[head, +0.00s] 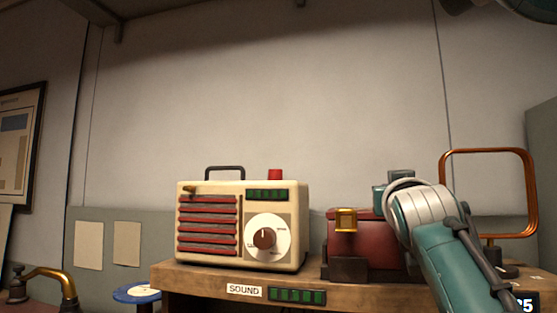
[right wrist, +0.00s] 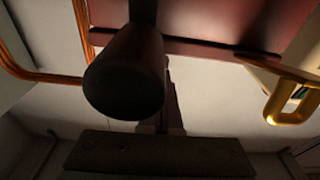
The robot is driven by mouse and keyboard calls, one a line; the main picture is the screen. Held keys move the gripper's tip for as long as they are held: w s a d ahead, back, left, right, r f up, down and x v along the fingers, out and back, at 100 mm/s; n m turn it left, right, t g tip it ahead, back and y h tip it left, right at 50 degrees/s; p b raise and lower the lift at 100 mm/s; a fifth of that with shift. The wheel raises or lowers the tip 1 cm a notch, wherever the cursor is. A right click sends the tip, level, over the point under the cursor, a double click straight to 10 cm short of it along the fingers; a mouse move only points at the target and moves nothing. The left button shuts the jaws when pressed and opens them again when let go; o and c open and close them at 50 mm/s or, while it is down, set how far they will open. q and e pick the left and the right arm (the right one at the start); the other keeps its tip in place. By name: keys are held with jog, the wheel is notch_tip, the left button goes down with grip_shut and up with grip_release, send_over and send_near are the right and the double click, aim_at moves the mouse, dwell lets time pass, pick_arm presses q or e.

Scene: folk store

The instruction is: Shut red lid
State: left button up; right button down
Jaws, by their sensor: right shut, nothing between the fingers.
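The red box (head: 370,240) stands on the wooden shelf at the right in the head view, with a brass latch frame (head: 346,219) on its front. My right arm and wrist cover its right part, so I cannot tell how far its lid is open. My right gripper (head: 400,177) is shut and empty, just above and behind the box's top edge, mostly hidden by the wrist. In the right wrist view a dark red panel (right wrist: 210,20) crosses the top, a brass loop (right wrist: 292,105) is at the right, and a dark rounded piece is close up. My left gripper is not in view.
A cream radio (head: 240,225) with red slats stands left of the box, with a narrow gap between them. A copper loop frame (head: 487,151) stands to the right, close to my arm. The wooden shelf (head: 200,279) has a "SOUND" label. The wall above is clear.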

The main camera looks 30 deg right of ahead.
jog(key=shift+f, duration=0.25)
notch_tip(320, 180, up, 5)
jog(key=p, duration=0.4)
jog(key=shift+f, duration=0.1)
jog(key=s+a+f+n+g+y+b, duration=0.1)
jog(key=s+a+f+n+y, duration=0.15)
jog(key=s+a+f, duration=0.35)
jog(key=s+a+f+n+g+y, duration=0.1)
jog(key=s+a+f+g+y, duration=0.2)
jog(key=f, duration=0.6)
jog(key=s+a+f+n+y+b, duration=0.1)
jog(key=s+a+f+n+y, duration=0.1)
jog(key=s+a+f, duration=0.4)
jog(key=s+a+f+n+g+y+p, duration=0.1)
jog(key=s+a+f+n+g+y, duration=0.2)
jog(key=s+a+f, duration=0.4)
jog(key=s+a+f+n+g+y, duration=0.15)
jog(key=s+f+g, duration=0.3)
jog(key=s, duration=0.45)
pick_arm(q)
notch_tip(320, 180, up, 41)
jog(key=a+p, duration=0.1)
jog(key=p, duration=3.7)
pick_arm(e)
notch_tip(320, 180, up, 37)
jog(key=s+a, duration=0.1)
jog(key=shift+y, duration=0.4)
